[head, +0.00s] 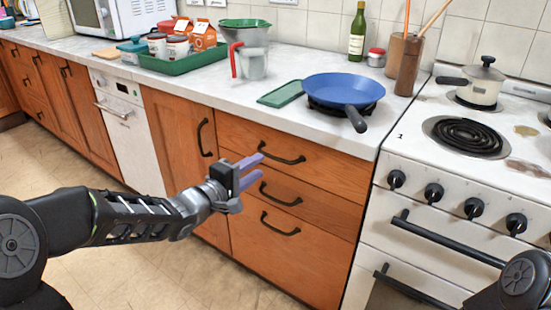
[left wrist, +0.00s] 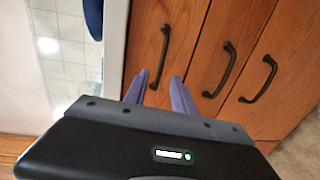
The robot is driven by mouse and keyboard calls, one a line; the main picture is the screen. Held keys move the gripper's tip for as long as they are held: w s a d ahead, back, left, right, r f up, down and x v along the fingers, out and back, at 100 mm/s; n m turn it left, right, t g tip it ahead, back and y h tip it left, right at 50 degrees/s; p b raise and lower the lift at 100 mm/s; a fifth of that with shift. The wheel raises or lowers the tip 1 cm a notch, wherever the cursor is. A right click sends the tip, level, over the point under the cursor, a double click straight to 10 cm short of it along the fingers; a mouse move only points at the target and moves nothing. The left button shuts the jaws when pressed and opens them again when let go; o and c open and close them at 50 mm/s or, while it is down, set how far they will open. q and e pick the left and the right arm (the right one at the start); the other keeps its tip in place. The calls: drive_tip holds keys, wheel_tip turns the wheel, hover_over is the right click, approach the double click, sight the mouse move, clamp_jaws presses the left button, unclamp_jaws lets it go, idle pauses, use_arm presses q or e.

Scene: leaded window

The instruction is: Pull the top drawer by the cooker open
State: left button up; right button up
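The top drawer (head: 235,131) by the cooker has a wooden front and a dark bar handle (head: 285,158). It looks shut, flush with the cabinet. My left gripper (head: 259,165) is open, its two purple fingers apart and pointing at the drawers. In the head view its tips show just below the left part of the top handle. In the left wrist view the top handle (left wrist: 165,52) reaches down between the fingers (left wrist: 159,77); I cannot tell whether they touch it. My right gripper is out of view.
Two lower drawers with handles (head: 281,194) (head: 280,224) sit below. The white cooker (head: 372,230) stands to the right. A blue pan (head: 340,88) rests on the counter above, its handle over the front edge. The floor (head: 130,250) in front is clear.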

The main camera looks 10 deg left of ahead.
sight(271, 158)
use_arm(q)
drive_tip(key=shift+w+d+f, duration=0.15)
drive_tip(key=shift+w+d, duration=0.1)
drive_tip(key=shift+w, duration=0.3)
drive_tip(key=b+x, duration=0.1)
drive_tip(key=x, duration=0.5)
drive_tip(key=shift+w+d+b, duration=0.1)
drive_tip(key=shift+w+b, duration=0.2)
drive_tip(key=shift+b, duration=0.05)
drive_tip(key=shift+c, duration=0.4)
clamp_jaws()
idle(0.5)
